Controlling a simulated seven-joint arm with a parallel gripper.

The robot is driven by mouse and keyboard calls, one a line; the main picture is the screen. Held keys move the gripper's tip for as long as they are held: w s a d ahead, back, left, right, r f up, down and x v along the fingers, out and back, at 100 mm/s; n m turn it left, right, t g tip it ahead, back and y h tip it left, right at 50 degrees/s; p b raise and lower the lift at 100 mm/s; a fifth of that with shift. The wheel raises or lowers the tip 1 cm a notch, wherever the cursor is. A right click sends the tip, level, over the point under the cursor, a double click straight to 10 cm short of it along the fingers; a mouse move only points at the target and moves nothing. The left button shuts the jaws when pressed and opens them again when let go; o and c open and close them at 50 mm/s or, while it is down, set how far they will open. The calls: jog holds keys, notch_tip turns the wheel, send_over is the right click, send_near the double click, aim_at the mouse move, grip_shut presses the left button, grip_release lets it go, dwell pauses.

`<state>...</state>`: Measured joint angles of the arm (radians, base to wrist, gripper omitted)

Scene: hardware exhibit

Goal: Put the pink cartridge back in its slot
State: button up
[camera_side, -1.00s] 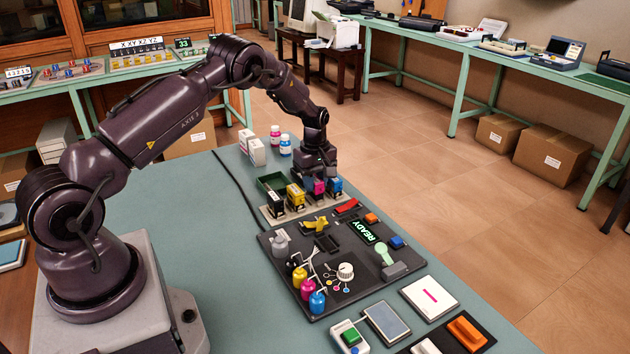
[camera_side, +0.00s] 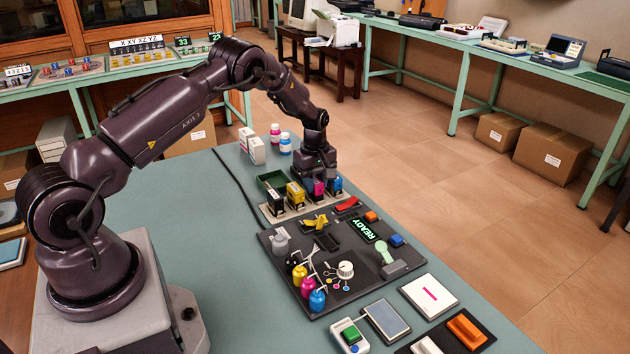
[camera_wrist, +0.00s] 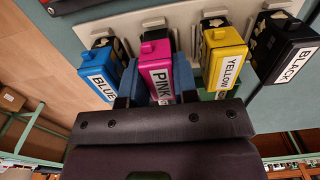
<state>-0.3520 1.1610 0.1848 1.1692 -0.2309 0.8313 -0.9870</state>
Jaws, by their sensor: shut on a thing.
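The pink cartridge (camera_wrist: 157,72) stands in the row between the blue cartridge (camera_wrist: 100,70) and the yellow cartridge (camera_wrist: 222,55) in the wrist view. My gripper (camera_wrist: 155,92) is shut on it, with one finger on each side. In the side view the pink cartridge (camera_side: 318,187) shows under my gripper (camera_side: 319,178), in line with the others on the pale rack (camera_side: 268,214). Its lower end is hidden, so I cannot tell how deep it sits in its slot.
The black cartridge (camera_wrist: 285,48) stands at the right end of the row in the wrist view. A dark panel (camera_side: 345,290) with small bottles and buttons lies in front of the rack. White boxes (camera_side: 256,150) and two small bottles (camera_side: 284,146) stand behind. The left table area is clear.

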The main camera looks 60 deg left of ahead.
jog(key=shift+f, duration=0.2)
jog(key=o, duration=1.3)
jog(key=shift+r, duration=3.75)
